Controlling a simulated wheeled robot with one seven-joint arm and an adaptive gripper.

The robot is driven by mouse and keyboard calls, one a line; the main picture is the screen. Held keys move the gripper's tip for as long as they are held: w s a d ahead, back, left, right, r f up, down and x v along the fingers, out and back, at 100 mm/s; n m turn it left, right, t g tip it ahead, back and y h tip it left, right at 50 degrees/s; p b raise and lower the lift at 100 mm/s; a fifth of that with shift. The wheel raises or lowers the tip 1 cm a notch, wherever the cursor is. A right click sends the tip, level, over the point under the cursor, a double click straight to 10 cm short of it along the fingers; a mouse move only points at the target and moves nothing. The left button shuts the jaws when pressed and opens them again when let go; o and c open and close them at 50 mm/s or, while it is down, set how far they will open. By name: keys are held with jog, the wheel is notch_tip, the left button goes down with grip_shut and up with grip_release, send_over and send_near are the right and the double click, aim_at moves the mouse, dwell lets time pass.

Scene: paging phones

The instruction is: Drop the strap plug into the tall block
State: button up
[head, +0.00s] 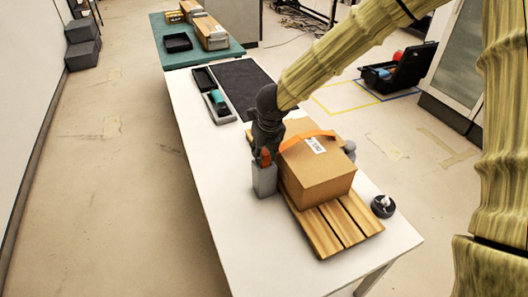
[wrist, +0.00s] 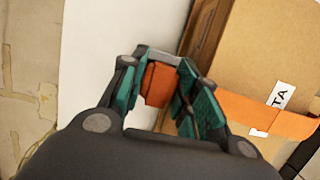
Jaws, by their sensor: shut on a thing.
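My gripper (head: 262,148) points down beside the cardboard box's left side, over the grey tall block (head: 265,182). It is shut on the orange strap plug (head: 266,158), which also shows between the teal fingers in the wrist view (wrist: 158,85). The plug is right at the block's top; I cannot tell whether it has entered the block. In the wrist view, a grey edge of the block (wrist: 158,56) shows just beyond the plug. The orange strap (head: 306,139) lies across the top of the box (head: 318,178).
The box sits on a slatted wooden pallet (head: 353,231) on the white table (head: 225,215). A small dark round item (head: 382,207) stands right of the pallet. Dark trays (head: 217,108) and a black mat (head: 240,82) lie at the back. The table's left front is clear.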

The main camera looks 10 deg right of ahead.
jog(key=shift+f+b, duration=0.4)
jog(key=shift+f, duration=0.2)
jog(key=o, duration=0.8)
jog(key=shift+c, duration=0.2)
jog(key=shift+r, duration=0.15)
jog(key=p+v, duration=0.8)
jog(key=v, duration=0.2)
jog(key=shift+r+p, duration=0.3)
jog(key=shift+r, duration=0.1)
jog(key=shift+s, duration=0.1)
dwell(0.5)
